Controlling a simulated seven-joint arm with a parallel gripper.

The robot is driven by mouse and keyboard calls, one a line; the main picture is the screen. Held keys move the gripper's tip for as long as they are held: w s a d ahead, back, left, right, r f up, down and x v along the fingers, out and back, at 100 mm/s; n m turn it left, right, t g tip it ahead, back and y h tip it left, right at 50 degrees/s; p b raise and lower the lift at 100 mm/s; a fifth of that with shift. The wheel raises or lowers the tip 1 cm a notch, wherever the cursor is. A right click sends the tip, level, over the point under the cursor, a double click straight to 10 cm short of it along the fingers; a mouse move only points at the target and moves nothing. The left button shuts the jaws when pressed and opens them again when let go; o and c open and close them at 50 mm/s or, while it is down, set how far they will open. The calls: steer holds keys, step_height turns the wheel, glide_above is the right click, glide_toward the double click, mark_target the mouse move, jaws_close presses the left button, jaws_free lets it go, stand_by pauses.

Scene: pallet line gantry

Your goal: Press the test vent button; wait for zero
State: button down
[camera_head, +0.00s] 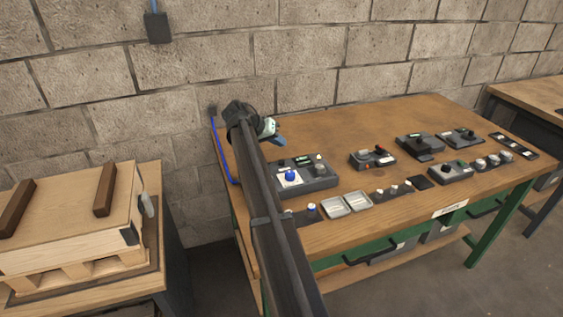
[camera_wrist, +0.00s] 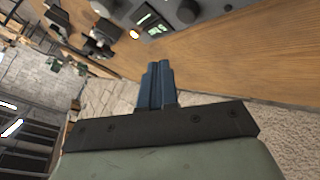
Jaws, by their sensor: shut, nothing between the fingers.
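A grey control box (camera_head: 318,181) sits near the left end of the wooden bench. It has a blue button (camera_head: 290,175) on a white plate and a small green-lit display (camera_head: 303,161). My gripper (camera_head: 281,140) is above and behind the box, apart from it, with its blue fingers shut and empty. In the wrist view the closed fingers (camera_wrist: 158,84) point toward the bench edge. What seems to be the same box shows at the top, with green digits (camera_wrist: 157,29) and an orange light (camera_wrist: 134,34). The digits are too small to read. The blue button is not visible there.
The wooden bench (camera_head: 340,123) has a clear back half. Two metal trays (camera_head: 334,207) lie at its front edge. Several other control boxes (camera_head: 372,158) stand to the right. A blue cable (camera_head: 221,150) runs along the left edge. A wooden crate (camera_head: 70,220) stands at left.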

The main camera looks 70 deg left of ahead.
mark_target(279, 161)
steer(key=shift+f, duration=2.25)
steer(key=shift+f, duration=0.1)
steer(key=shift+f, duration=0.3)
steer(key=shift+f, duration=0.5)
stand_by(1.4)
steer(key=shift+r, duration=0.95)
steer(key=shift+r, duration=2.5)
